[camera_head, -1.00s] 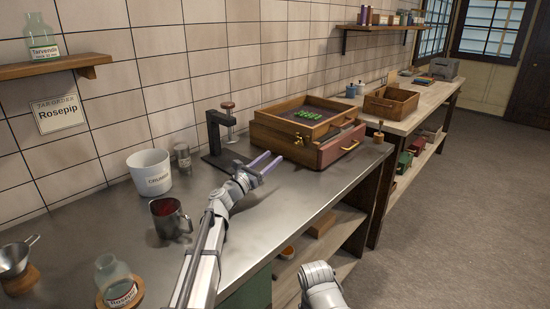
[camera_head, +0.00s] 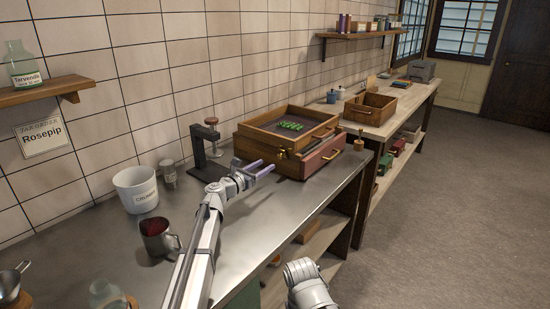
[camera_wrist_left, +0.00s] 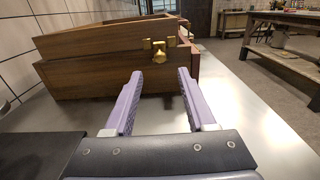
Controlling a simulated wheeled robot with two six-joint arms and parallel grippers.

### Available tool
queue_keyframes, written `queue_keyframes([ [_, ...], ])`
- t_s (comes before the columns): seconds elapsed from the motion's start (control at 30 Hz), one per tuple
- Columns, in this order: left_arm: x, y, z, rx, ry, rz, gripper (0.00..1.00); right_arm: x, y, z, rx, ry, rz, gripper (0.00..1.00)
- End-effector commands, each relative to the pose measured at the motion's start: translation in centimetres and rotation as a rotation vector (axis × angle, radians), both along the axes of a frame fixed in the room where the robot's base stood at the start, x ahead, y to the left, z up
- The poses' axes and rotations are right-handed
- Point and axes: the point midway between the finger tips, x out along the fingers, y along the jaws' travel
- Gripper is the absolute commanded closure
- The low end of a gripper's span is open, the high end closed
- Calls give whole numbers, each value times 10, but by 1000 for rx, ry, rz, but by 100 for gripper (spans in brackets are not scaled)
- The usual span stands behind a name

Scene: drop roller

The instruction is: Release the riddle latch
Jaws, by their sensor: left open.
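The riddle is a wooden tray (camera_head: 262,133) with a dark mesh and green bits on it, set on a wooden box with a reddish drawer front (camera_head: 323,158). Its brass latch (camera_head: 283,153) is on the side facing my left gripper. In the left wrist view the latch (camera_wrist_left: 159,50) shows at the seam between tray and base, with a round brass knob (camera_wrist_left: 171,41) beside it. My left gripper (camera_head: 262,168) is open and empty, short of the latch, its fingers (camera_wrist_left: 160,75) pointing at it.
A dark stand with a clamp (camera_head: 200,160) is left of the box. A white bucket (camera_head: 137,190) and a metal mug (camera_head: 160,240) stand further left. The metal counter (camera_head: 290,200) is clear in front. A wooden crate (camera_head: 370,108) sits on the far bench.

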Motion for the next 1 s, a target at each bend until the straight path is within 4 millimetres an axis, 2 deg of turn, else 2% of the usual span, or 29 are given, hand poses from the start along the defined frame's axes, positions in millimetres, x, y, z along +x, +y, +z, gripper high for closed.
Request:
queue_keyframes([
  [0.5, 56, -39, 0, -1, -1, -1, 44, 0, 0, 0, 0, 0, 0, 50],
  [0.83, 61, -44, 0, -1, -1, 0, 44, 0, 0, 0, 0, 0, 0, 50],
  [0.87, 61, -44, 0, -1, -1, 0, 45, 0, 0, 0, 0, 0, 0, 50],
  [1.0, 60, -44, 0, -1, -1, 0, 61, 0, 0, 0, 0, 0, 0, 50],
])
